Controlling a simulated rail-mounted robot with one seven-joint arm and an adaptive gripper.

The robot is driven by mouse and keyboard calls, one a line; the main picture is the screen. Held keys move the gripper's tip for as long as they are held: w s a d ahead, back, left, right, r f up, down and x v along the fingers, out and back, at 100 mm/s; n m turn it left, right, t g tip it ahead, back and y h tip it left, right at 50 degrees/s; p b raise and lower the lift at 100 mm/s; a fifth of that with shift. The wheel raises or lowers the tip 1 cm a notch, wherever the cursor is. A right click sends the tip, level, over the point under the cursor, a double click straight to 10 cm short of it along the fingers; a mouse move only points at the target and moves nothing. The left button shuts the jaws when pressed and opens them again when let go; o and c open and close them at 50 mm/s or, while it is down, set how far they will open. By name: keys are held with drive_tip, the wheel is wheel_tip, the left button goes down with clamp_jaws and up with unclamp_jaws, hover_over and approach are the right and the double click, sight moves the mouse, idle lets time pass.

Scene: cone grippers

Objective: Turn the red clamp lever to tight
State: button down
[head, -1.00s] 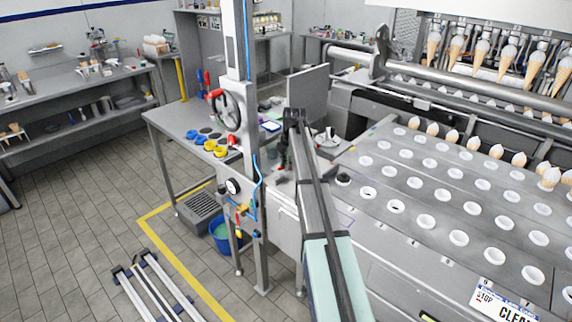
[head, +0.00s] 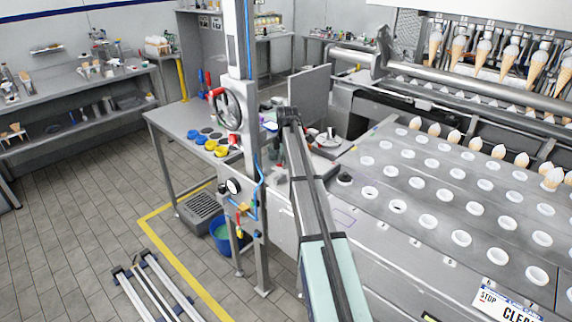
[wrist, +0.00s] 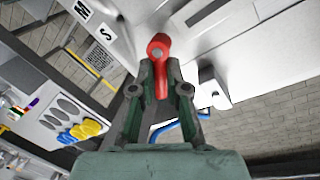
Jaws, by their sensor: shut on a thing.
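The red clamp lever (wrist: 159,46) is in the middle of the wrist view, its round end toward the top. My gripper (wrist: 161,68) has its two dark green fingers closed on either side of the red lever, with the lever's shaft between them. In the head view my gripper (head: 268,118) is beside the upright grey column, and small and partly hidden. I cannot make out the held lever there, nor read any tight mark.
The grey column (head: 252,200) carries a handwheel (head: 228,112), a gauge (head: 233,187) and a blue hose (head: 258,185). The cone machine's perforated plate (head: 440,195) is to the right. A side table (head: 165,125) with yellow and blue pieces (head: 212,147) stands behind the column.

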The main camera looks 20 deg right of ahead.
drive_tip(key=m, duration=0.2)
drive_tip(key=w+m+h, duration=0.1)
drive_tip(key=m, duration=0.2)
drive_tip(key=shift+d+m+g, duration=0.15)
drive_tip(key=shift+m+g, duration=0.15)
drive_tip(key=m, duration=0.5)
drive_tip(key=shift+w+d+g, duration=0.3)
drive_tip(key=shift+w+g, duration=0.05)
drive_tip(key=shift+g, duration=0.05)
drive_tip(key=c, duration=1.2)
unclamp_jaws()
drive_tip(key=r, duration=0.4)
drive_tip(key=a+r, duration=0.1)
drive_tip(key=r, duration=0.2)
drive_tip(key=a+r, duration=0.1)
drive_tip(key=r, duration=0.3)
drive_tip(key=shift+s+r, duration=0.35)
drive_tip(key=shift+s, duration=0.05)
